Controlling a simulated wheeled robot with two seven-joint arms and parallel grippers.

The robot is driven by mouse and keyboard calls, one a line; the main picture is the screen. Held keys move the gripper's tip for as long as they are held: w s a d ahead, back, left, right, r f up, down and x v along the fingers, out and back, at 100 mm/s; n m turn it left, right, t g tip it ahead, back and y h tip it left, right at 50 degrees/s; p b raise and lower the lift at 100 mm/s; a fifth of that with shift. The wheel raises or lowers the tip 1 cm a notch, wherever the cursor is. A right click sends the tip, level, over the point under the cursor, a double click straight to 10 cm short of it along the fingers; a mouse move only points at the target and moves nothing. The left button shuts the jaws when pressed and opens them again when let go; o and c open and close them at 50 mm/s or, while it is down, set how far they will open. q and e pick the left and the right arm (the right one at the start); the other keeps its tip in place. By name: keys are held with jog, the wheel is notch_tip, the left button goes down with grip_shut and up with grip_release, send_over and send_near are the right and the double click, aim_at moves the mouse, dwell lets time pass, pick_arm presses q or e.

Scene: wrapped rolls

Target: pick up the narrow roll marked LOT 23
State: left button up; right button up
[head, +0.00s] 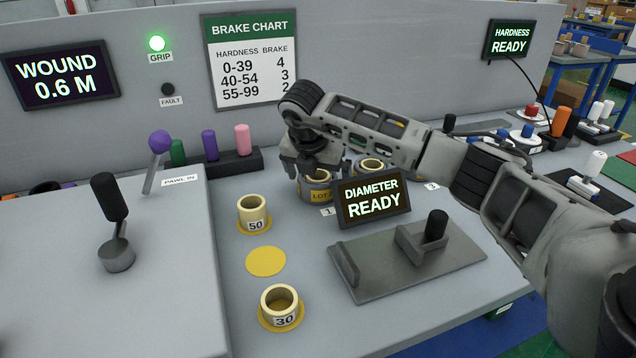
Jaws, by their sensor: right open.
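A narrow roll with a grey body and a yellow label starting "LOT 2" (319,196) stands upright behind the diameter display, by the tag marked 1. The label's last part is hidden or too small to read. My right gripper (310,168) points down at this roll from above, its fingers at the top rim. The fingers are open, and I cannot tell whether they touch the roll. A second roll (369,167) stands just to the right, partly hidden by my arm and the display. My left gripper is not in view.
The "DIAMETER READY" display (373,200) stands close in front of the rolls. A grey gauge plate (405,262) lies before it. Cream rolls marked 50 (254,216) and 30 (281,309) stand on yellow discs. An empty yellow disc (266,261) lies between them.

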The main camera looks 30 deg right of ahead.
jog(key=shift+w+d+f, duration=0.1)
jog(key=shift+w+f, duration=0.05)
jog(key=shift+f, duration=0.35)
jog(key=c, duration=1.2)
